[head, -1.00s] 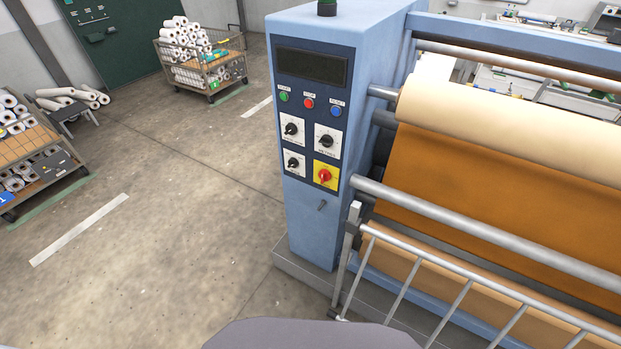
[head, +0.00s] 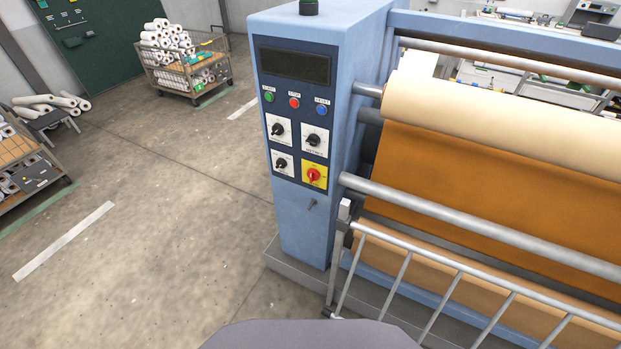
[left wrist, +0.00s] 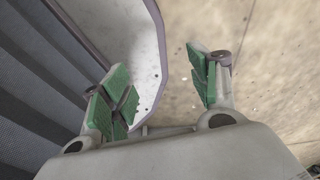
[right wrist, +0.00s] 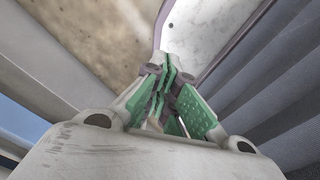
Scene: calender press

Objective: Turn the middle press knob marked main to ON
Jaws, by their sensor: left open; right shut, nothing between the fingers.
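The blue press cabinet (head: 345,100) carries a dark control panel facing me in the head view. Three black knobs sit on white plates: upper left (head: 278,130), upper right (head: 314,140) and lower left (head: 282,163). A red knob (head: 314,175) sits on a yellow plate at lower right. The labels are too small to read, so I cannot tell which says main or ON. My left gripper (left wrist: 165,95) is open and empty in the left wrist view, above the floor. My right gripper (right wrist: 168,90) is shut on nothing. Neither gripper shows in the head view.
Green, red and blue buttons (head: 294,103) sit above the knobs under a dark display (head: 294,66). A metal guard rail (head: 450,268) and orange-brown sheet (head: 480,190) lie to the right. Carts with rolls (head: 190,75) stand back left. The floor (head: 170,220) left of the cabinet is clear.

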